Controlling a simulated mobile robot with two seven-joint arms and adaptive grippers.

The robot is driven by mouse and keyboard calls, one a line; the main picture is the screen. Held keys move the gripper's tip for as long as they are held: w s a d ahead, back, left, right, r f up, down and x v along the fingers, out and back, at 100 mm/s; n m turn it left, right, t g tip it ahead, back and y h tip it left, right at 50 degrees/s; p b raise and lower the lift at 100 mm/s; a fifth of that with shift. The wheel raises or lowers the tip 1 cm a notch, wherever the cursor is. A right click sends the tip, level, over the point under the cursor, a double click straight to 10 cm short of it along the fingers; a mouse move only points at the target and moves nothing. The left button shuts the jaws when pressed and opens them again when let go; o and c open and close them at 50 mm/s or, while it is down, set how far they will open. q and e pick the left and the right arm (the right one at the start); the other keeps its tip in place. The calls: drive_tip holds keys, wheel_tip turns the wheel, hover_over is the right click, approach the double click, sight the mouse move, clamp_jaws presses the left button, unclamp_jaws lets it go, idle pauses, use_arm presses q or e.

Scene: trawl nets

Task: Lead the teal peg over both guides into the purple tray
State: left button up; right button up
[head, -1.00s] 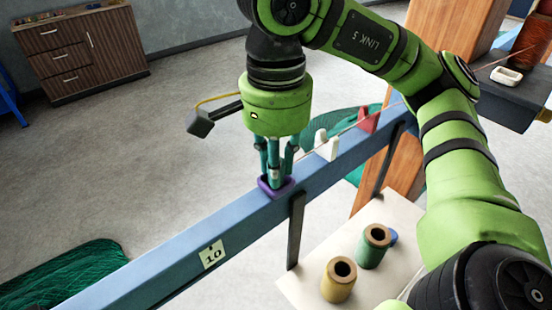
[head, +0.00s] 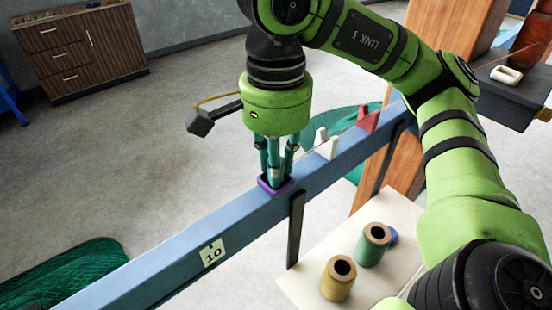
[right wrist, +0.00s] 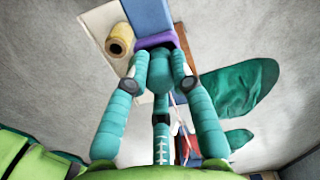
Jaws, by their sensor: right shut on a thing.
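My right gripper (head: 275,176) points down at the purple tray (head: 268,188) on the blue beam, its fingertips at the tray's opening. In the right wrist view its fingers close on the teal peg (right wrist: 159,70), with the purple tray (right wrist: 155,41) right beyond. The fingers are teal too and mostly hide the peg in the head view; I cannot tell whether it touches the tray floor. The white guide (head: 327,148) and the red guide (head: 369,121) stand farther along the beam, with a thin line running by them. My left gripper is out of view.
The blue beam (head: 150,262) crosses the view diagonally, with a "10" label. A low white table (head: 318,255) below holds a yellow spool (head: 338,279) and a green spool (head: 373,245). A wooden post (head: 400,160) stands behind the beam. Green nets (head: 75,272) lie on the floor.

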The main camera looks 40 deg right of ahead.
drive_tip(key=shift+f, duration=0.2)
drive_tip(key=o, duration=0.9)
wheel_tip(320, 180, up, 12)
idle(0.4)
idle(0.5)
